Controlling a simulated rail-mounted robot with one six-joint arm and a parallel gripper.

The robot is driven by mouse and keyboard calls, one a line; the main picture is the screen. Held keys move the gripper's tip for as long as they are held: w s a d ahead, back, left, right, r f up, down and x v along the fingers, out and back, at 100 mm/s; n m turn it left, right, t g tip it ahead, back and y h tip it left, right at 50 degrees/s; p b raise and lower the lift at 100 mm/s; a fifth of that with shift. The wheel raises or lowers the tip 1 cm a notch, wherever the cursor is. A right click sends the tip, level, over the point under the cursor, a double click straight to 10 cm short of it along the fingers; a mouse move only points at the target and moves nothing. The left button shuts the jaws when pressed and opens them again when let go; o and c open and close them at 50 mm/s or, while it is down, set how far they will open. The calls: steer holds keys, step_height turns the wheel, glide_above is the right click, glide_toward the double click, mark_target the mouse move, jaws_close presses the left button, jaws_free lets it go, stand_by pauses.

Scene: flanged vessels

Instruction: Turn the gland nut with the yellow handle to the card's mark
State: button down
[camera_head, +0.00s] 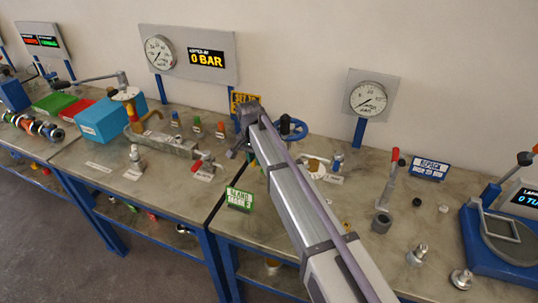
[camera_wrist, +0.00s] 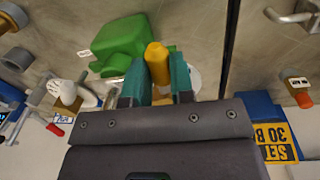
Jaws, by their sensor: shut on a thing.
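In the wrist view, a yellow handle (camera_wrist: 156,60) stands between the teal fingers of my gripper (camera_wrist: 158,82). The fingers are shut on it, one on each side. A green body (camera_wrist: 125,42) lies just beyond the handle, with a white disc partly visible beside it. The gland nut itself is hidden behind the fingers. In the head view, my arm covers the handle and the fingers. The green-edged GLAND card (camera_head: 239,199) stands on the bench left of my arm; its lower line is too small to read surely.
A blue handwheel (camera_head: 292,128) stands close to the right of my arm. A yellow SET TO card (camera_head: 243,100) is behind the arm's end. A red-tipped lever (camera_head: 394,160) and loose fittings are to the right. A pipe assembly (camera_head: 170,143) is on the left bench.

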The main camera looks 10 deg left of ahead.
steer(key=shift+s, duration=0.1)
stand_by(0.3)
steer(key=c, duration=1)
jaws_free()
steer(key=r+p, duration=1)
steer(key=shift+w+a+r+p, duration=0.2)
steer(key=shift+a+r+p, duration=0.15)
steer(key=shift+a+p, duration=0.05)
